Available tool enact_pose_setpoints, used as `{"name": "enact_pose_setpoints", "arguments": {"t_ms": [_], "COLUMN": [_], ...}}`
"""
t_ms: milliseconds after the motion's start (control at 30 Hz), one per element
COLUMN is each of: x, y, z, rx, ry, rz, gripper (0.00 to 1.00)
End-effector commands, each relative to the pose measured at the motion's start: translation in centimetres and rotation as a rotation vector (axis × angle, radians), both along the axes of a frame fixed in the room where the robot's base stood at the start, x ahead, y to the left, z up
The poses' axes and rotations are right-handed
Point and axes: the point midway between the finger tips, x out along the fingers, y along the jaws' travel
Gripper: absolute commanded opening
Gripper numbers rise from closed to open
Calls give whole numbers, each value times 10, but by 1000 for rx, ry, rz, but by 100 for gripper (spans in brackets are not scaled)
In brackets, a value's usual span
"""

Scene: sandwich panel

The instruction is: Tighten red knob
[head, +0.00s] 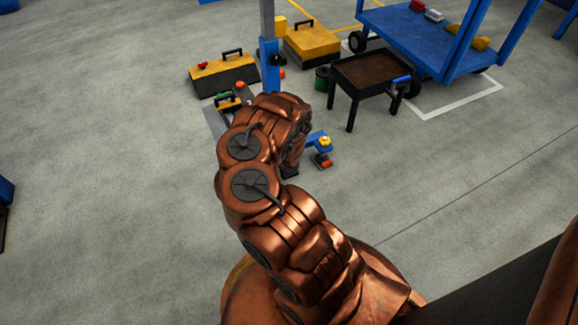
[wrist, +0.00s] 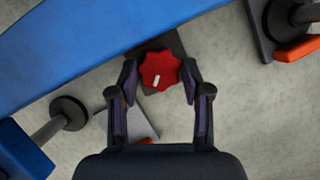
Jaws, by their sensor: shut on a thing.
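In the wrist view the red knob (wrist: 160,70) is a lobed red disc with a short white mark on its face. It sits at the edge of a blue beam or panel (wrist: 75,45). The two dark fingers of my gripper (wrist: 160,82) are on either side of the knob, shut on it. In the head view my arm hides the red knob and the gripper's fingers.
In the head view a yellow knob (head: 325,142) on a blue bracket is right of my arm. Yellow-and-black toolboxes (head: 222,72) stand behind. A black table (head: 368,72) and a blue cart (head: 425,40) are at the back right. The floor at left is clear.

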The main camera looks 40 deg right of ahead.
Motion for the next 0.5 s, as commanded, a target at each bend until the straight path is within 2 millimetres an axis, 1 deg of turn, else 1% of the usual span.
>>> {"name": "enact_pose_setpoints", "arguments": {"t_ms": [500], "x": [2], "y": [-1], "z": [0], "rx": [-2], "ry": [-4], "rz": [-31], "gripper": [14]}}
